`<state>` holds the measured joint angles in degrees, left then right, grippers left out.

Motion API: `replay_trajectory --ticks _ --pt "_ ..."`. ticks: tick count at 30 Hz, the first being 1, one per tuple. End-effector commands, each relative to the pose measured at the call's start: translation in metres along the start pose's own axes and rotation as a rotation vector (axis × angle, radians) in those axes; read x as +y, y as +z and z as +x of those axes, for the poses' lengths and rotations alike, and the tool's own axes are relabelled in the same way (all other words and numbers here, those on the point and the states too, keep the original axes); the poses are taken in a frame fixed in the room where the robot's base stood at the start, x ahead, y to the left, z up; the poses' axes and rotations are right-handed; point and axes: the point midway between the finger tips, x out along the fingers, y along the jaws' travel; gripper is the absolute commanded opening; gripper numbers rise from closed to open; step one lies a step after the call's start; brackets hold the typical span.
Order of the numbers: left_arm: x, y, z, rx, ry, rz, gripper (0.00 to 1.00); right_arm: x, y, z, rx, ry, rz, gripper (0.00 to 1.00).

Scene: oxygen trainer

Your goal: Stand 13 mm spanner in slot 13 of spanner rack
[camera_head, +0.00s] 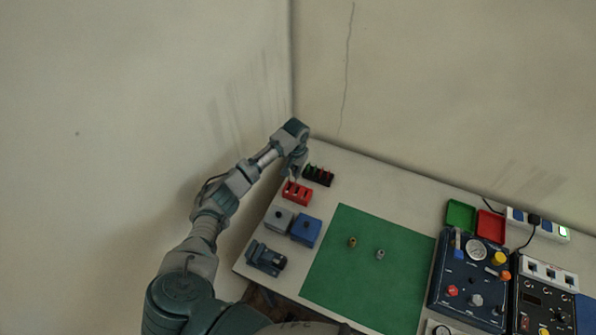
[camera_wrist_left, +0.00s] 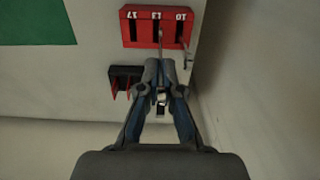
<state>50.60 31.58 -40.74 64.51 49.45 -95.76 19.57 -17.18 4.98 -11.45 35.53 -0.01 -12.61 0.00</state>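The red spanner rack (camera_head: 297,193) stands near the table's left edge. In the left wrist view the rack (camera_wrist_left: 128,40) shows slots marked 17, 13 and 10, upside down. My left gripper (camera_head: 293,176) is above and beside the rack at its far side. In the wrist view the gripper (camera_wrist_left: 160,68) looks closed around a slim metal piece, apparently the 13 mm spanner (camera_wrist_left: 161,97). Its far end seems to point toward slot 13; I cannot tell whether it is inside. A thin grey shaft shows by slot 10. My right gripper is not in view.
A black holder (camera_head: 318,175) with coloured items stands behind the rack. Grey (camera_head: 279,219) and blue (camera_head: 306,230) boxes stand in front of it. A green mat (camera_head: 360,280) holds two small fittings. Walls close off the corner behind the arm.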

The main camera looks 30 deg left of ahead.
Motion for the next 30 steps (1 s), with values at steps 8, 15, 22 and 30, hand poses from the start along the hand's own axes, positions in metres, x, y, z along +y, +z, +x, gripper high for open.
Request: replay_trajectory --ticks 8,15,22,30 --pt "0.001 0.0 -0.001 0.001 -0.001 0.0 0.0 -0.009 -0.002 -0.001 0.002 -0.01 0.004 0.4" --pt "0.002 0.0 -0.001 0.001 0.0 0.0 0.0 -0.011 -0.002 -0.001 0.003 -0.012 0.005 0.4" --pt "0.004 0.001 0.0 0.001 0.001 -0.001 0.0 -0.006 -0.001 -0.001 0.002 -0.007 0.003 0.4" --pt "0.004 0.001 0.0 0.001 0.0 -0.001 0.0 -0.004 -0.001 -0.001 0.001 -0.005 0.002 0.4"
